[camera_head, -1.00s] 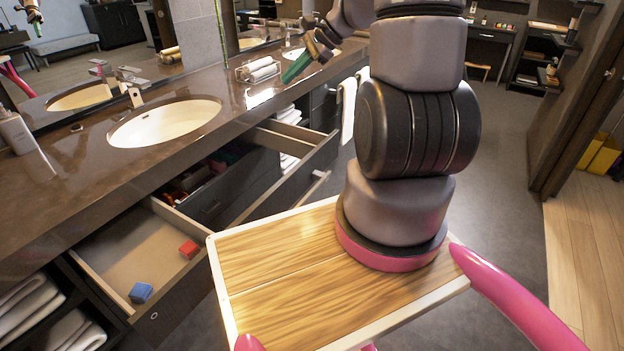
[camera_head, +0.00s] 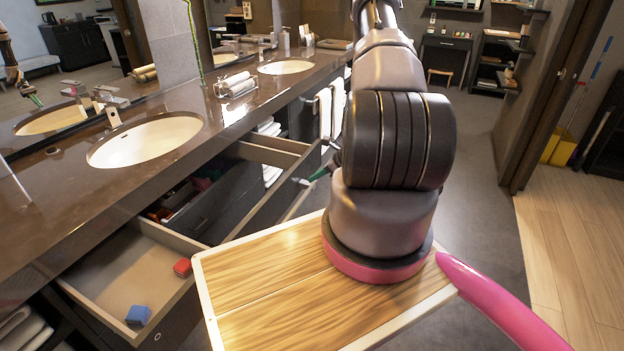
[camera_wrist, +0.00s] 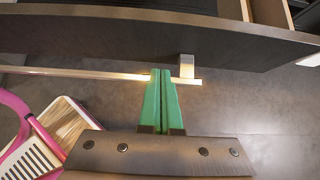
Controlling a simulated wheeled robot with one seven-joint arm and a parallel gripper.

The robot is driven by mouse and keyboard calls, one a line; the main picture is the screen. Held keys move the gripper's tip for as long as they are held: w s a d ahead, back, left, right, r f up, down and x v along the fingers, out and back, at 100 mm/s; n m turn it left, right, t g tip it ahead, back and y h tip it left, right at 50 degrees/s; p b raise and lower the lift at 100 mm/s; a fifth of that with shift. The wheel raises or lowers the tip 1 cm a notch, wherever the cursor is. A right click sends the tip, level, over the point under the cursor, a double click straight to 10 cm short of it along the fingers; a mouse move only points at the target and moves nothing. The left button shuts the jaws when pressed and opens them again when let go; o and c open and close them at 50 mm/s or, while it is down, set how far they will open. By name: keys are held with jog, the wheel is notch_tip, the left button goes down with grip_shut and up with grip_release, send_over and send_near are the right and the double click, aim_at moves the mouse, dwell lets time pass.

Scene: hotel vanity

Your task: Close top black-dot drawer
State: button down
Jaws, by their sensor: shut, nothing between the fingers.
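An open upper drawer (camera_head: 290,197) with a dark front and pale wooden walls juts from the vanity in the middle of the head view. I cannot make out a black dot on it. My gripper (camera_head: 318,176) is at the outer side of its front, partly hidden behind my arm. In the wrist view, my gripper's green fingers (camera_wrist: 161,75) are shut together and empty. Their tips overlap the end of a metal bar handle (camera_wrist: 90,72) beside its post, below a dark drawer front (camera_wrist: 150,36). I cannot tell whether they touch it.
A nearer drawer (camera_head: 85,283) is also open, holding a blue block (camera_head: 138,315) and a red block (camera_head: 183,267). The vanity counter (camera_head: 70,205) runs along the left, with a sink (camera_head: 146,140). Grey floor (camera_head: 480,200) is open to the right.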

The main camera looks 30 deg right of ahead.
aim_at(294, 189)
jog(key=x, duration=0.7)
jog(key=shift+w+a+f, duration=0.15)
jog(key=shift+w+f, duration=0.1)
jog(key=shift+w+a, duration=0.1)
